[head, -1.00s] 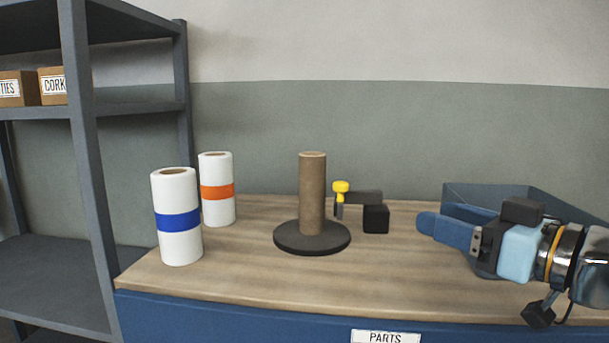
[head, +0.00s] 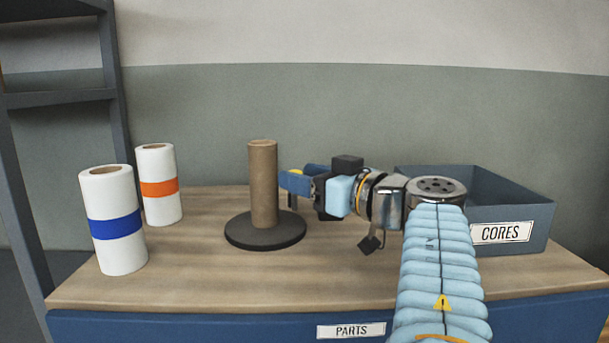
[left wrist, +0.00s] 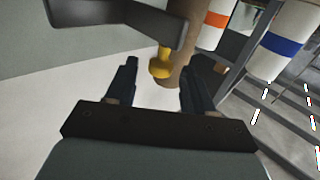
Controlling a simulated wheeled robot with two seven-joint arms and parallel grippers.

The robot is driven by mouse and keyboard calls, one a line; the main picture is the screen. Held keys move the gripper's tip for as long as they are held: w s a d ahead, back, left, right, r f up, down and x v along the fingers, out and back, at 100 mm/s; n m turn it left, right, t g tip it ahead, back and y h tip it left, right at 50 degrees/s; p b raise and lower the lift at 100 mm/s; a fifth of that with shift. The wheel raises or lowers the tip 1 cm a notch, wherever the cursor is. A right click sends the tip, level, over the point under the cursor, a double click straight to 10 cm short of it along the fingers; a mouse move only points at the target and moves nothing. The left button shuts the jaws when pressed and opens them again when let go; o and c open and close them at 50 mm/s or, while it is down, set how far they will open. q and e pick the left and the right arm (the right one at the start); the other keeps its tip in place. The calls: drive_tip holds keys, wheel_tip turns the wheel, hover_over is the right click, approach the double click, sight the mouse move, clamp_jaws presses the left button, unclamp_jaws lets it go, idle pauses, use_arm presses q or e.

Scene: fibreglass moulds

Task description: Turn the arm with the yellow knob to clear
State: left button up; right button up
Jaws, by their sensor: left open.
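The yellow knob (head: 296,172) is mostly hidden behind my left gripper (head: 287,181) in the head view. In the left wrist view the knob (left wrist: 160,65) shows between the two fingers of the left gripper (left wrist: 158,70), which is open. I cannot tell whether a finger touches it. The knob sits at the end of a dark swing arm (left wrist: 118,24), which is largely hidden in the head view. The arm's end is beside the brown cardboard core (head: 263,185), which stands upright on a round dark base (head: 265,232). My right gripper is not in view.
Two white rolls stand at the left, one with a blue band (head: 114,240) and one with an orange band (head: 158,205). A blue-grey bin labelled CORES (head: 530,222) stands at the right. The front of the wooden bench (head: 200,285) is clear.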

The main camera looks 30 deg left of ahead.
use_arm(q)
drive_tip(key=shift+a, duration=0.15)
drive_tip(key=shift+c, duration=0.3)
clamp_jaws()
drive_tip(key=shift+r, duration=0.1)
drive_tip(key=shift+w+d+n+g+p, duration=0.1)
drive_tip(key=shift+d+n+g+p, duration=0.55)
drive_tip(key=shift+g, duration=0.45)
drive_tip(key=shift+d, duration=0.15)
